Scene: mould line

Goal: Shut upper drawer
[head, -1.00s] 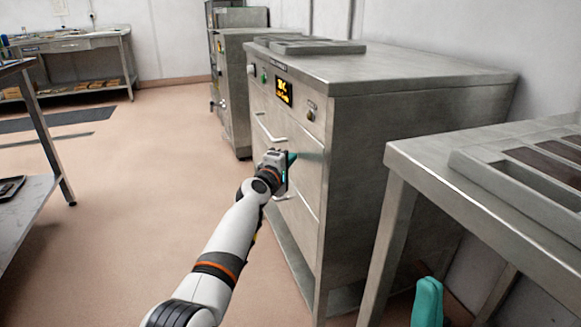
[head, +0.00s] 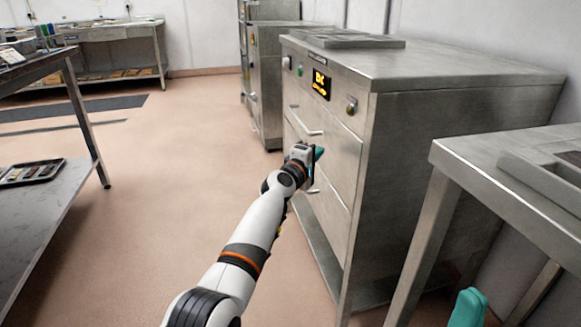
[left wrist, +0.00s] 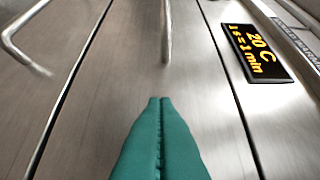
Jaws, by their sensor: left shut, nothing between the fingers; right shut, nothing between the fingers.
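The upper drawer (head: 338,148) is a steel front in the cabinet below the display, with a bar handle (head: 304,122). It looks about flush with the cabinet face. In the left wrist view, the upper drawer front (left wrist: 120,75) fills the middle, with its handle (left wrist: 166,32) ahead of the fingertips. My left gripper (head: 318,154) is shut and empty, its teal fingers (left wrist: 160,105) pointing at this front. I cannot tell if they touch it. My right gripper (head: 468,308) shows only as a teal tip at the bottom right; it is shut and empty.
A lower drawer with its own handle (head: 312,191) lies below; that handle also shows in the left wrist view (left wrist: 22,42). A steel table (head: 470,165) stands close on the right. A bench (head: 60,215) is at left. Open floor lies between.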

